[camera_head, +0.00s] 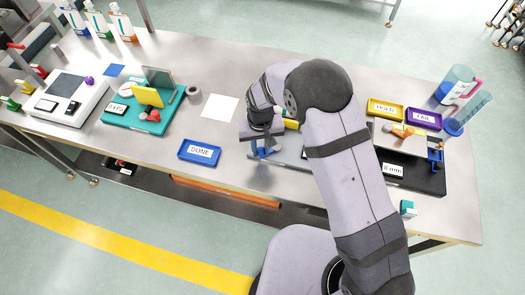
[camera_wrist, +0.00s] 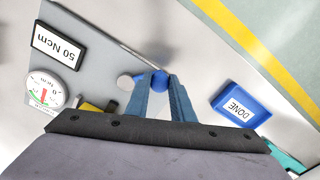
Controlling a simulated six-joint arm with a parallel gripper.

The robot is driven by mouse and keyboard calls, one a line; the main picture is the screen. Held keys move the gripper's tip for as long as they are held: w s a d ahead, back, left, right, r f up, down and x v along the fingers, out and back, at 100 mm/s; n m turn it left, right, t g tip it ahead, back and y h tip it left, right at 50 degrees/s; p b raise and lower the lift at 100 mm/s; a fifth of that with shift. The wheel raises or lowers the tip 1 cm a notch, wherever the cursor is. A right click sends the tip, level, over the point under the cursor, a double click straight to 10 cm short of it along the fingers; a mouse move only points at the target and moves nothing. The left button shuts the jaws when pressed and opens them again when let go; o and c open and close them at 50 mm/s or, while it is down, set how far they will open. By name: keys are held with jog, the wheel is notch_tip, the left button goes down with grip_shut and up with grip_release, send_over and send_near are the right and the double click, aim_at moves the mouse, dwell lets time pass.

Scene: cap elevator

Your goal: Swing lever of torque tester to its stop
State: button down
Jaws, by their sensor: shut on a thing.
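The torque tester's grey body (camera_wrist: 85,60) fills the left of the wrist view, with a round white dial (camera_wrist: 43,90) and a "50 Ncm" label (camera_wrist: 58,44). The dial has red and green marks; its exact reading is too small to tell. My gripper (camera_wrist: 161,84) is shut on a blue knob (camera_wrist: 158,79), which I take to be the lever's handle. A pale round part shows just left of the knob. In the head view my gripper (camera_head: 264,152) points down near the table's front edge, and my arm hides most of the tester.
A blue DONE tray (camera_head: 200,151) stands left of my gripper. A white sheet (camera_head: 220,107) lies behind that tray. Yellow (camera_head: 385,110) and purple FAIL (camera_head: 423,118) trays stand at the right, beyond a black "8 mm" fixture (camera_head: 425,180). A teal fixture (camera_head: 120,115) is farther left.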

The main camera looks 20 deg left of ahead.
jog(key=w+a+m+b, duration=0.1)
jog(key=m, duration=0.1)
jog(key=shift+w+f+m, duration=0.1)
jog(key=shift+w+m, duration=0.05)
jog(key=shift+m, duration=0.15)
jog(key=m+b, duration=0.1)
jog(key=w+a+m, duration=0.1)
jog(key=shift+w+m+b, duration=0.15)
jog(key=shift+m+b, duration=0.2)
jog(key=shift+m, duration=0.05)
jog(key=shift+w+a+m+b, duration=0.1)
jog(key=shift+w+m+b, duration=0.4)
jog(key=shift+m, duration=0.55)
jog(key=shift+w+a+m+b, duration=0.1)
jog(key=shift+w+m+b, duration=0.15)
jog(key=shift+w+m, duration=0.6)
jog(key=shift+s+m, duration=0.15)
jog(key=shift+m, duration=0.15)
jog(key=shift+r, duration=0.2)
jog(key=c, duration=1.5)
grip_release()
jog(key=shift+c, duration=0.2)
notch_tip(320, 180, up, 7)
jog(key=b, duration=0.2)
jog(key=shift+r, duration=0.15)
